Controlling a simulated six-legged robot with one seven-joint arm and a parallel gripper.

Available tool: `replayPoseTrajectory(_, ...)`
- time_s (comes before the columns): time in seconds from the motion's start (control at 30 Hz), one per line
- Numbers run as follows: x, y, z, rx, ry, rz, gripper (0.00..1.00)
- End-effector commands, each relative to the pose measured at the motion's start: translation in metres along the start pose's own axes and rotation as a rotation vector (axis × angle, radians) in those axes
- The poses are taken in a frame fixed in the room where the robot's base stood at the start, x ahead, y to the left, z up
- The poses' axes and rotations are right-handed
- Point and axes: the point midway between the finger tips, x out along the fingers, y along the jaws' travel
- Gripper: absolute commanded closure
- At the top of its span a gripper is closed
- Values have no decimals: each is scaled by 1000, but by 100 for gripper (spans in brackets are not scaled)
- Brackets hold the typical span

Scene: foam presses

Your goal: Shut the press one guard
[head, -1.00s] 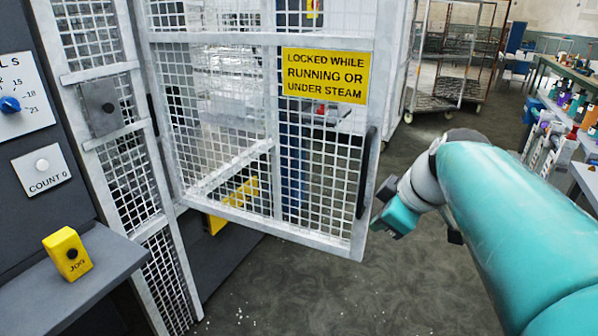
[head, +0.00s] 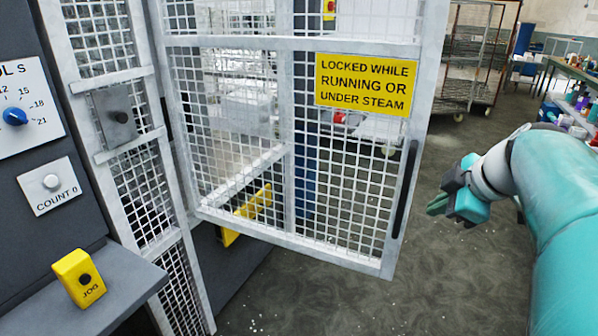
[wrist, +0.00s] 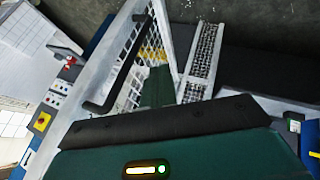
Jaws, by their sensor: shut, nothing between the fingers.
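The press guard (head: 330,243) is a white-framed mesh door with a yellow "locked while running or under steam" sign (head: 366,84). It stands swung open, away from the mesh frame post (head: 128,170) at left. Its black upright handle (head: 405,190) is on the free edge. My gripper (head: 438,204) is shut and empty, to the right of the handle with floor showing between them. In the wrist view my closed fingers (wrist: 158,87) point toward the mesh, with the black handle (wrist: 125,62) to their left. Whether they touch the guard is not clear there.
A dark control panel with a blue dial (head: 15,116) and a yellow jog box (head: 80,279) on a ledge stand at left. Wire rack trolleys (head: 470,65) stand at the back. A cluttered bench (head: 575,72) is at far right. The floor right of the guard is clear.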

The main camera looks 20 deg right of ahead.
Motion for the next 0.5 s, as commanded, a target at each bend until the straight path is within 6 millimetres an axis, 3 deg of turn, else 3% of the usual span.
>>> replayPoseTrajectory(0.17, 20, -2, 3, 2, 0, -4, 100)
replayPoseTrajectory(0.5, 86, -1, 4, 4, 0, -5, 100)
